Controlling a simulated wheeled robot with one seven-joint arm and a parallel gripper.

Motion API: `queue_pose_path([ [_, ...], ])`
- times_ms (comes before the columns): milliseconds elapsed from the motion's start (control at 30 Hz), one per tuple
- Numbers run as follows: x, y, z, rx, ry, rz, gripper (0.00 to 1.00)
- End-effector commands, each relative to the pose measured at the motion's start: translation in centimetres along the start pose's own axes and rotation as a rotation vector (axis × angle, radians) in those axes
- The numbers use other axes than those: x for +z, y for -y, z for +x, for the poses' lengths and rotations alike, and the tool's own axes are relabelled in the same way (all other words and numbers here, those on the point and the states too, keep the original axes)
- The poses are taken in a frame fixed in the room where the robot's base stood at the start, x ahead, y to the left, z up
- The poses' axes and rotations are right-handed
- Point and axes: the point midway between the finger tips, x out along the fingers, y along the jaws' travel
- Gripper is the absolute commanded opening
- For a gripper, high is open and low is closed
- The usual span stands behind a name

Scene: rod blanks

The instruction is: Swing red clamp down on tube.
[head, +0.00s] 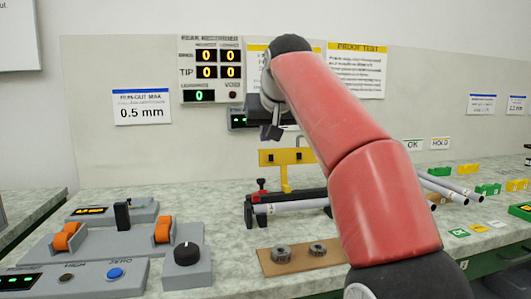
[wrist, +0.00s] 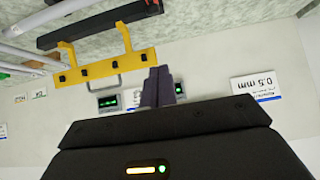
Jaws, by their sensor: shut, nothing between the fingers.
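The red clamp (head: 261,184) is a small red piece at the left end of a low black stand (head: 248,212). It appears to stick up above the tube; whether it touches the tube is too small to tell. The white tube (head: 298,205) lies across the stand, its right part hidden behind my red arm. My gripper (head: 271,132) is above and behind the stand, in front of the back panel, apart from clamp and tube. In the wrist view its fingers (wrist: 161,86) are together and empty. The red clamp is not discernible there.
A yellow bracket (head: 283,157) with black knobs rises behind the stand. A brown board with grey round parts (head: 281,254) lies in front. Grey units with orange rollers (head: 67,236) stand left. More tubes (head: 440,188) and green blocks (head: 487,189) are right.

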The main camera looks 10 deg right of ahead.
Motion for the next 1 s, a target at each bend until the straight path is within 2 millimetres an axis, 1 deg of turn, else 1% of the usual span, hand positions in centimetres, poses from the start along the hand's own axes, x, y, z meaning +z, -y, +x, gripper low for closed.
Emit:
queue_pose_path([
  [167, 0.2, 0.0, 3.1, -0.001, 0.004, -0.001, 0.0],
  [300, 0.2, 0.0, 6.2, -0.001, 0.005, -0.001, 0.0],
  [467, 0.2, 0.1, 9.5, -0.002, 0.004, -0.001, 0.0],
  [600, 2.5, -0.1, 10.1, 0.003, 0.0, 0.0, 0.0],
  [700, 3.4, 0.0, 10.2, 0.002, 0.001, 0.0, 0.0],
  [800, 3.9, 0.0, 10.3, 0.001, 0.001, 0.0, 0.0],
  [1000, 4.0, 0.1, 10.3, 0.0, -0.001, -0.001, 0.0],
])
